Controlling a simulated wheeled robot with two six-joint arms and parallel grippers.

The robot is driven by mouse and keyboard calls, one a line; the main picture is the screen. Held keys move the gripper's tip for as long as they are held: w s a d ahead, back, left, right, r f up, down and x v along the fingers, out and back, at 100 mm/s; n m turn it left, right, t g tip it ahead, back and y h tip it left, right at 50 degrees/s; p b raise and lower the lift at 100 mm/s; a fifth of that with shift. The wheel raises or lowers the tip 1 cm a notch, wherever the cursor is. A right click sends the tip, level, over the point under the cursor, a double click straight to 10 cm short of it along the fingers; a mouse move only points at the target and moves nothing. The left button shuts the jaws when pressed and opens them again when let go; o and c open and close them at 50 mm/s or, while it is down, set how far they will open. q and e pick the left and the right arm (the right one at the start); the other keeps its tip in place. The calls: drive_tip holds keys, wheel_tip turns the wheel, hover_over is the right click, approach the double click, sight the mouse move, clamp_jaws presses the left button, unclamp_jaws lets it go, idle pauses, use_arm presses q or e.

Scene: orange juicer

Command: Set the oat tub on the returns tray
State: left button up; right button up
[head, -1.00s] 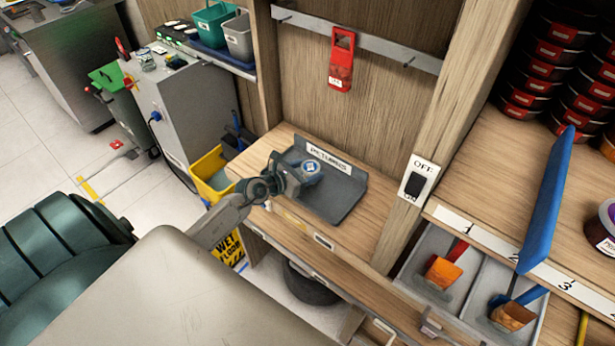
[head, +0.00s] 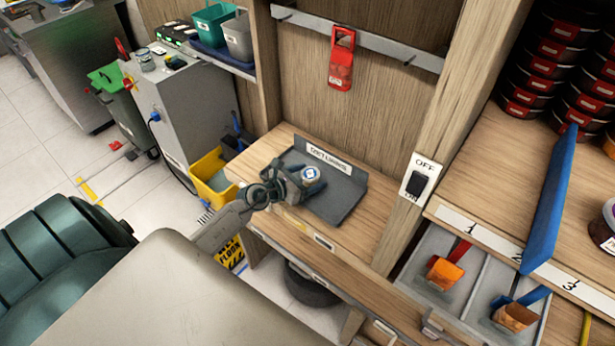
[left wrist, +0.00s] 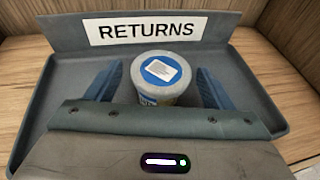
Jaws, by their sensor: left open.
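The oat tub (left wrist: 160,75) is a small grey tub with a blue lid label. It stands upright on the grey returns tray (left wrist: 262,100), which has a raised back lettered RETURNS. In the head view the tub (head: 310,174) shows on the tray (head: 345,190), on the wooden counter. My left gripper (head: 303,185) is over the tray at the tub. In the left wrist view the blue fingers of this gripper (left wrist: 158,88) are open, one on each side of the tub, with gaps visible. The tub's lower part is hidden by the gripper body. My right gripper is not in view.
A red device (head: 342,60) hangs on the rail above the tray. A white switch plate (head: 420,180) is on the post at right. A blue divider (head: 551,200) and scoops in bins (head: 444,270) lie further right. A yellow bucket (head: 212,175) stands left of the counter.

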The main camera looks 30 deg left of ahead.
use_arm(q)
drive_tip(key=v, duration=1.2)
drive_tip(key=shift+r, duration=0.15)
idle(1.0)
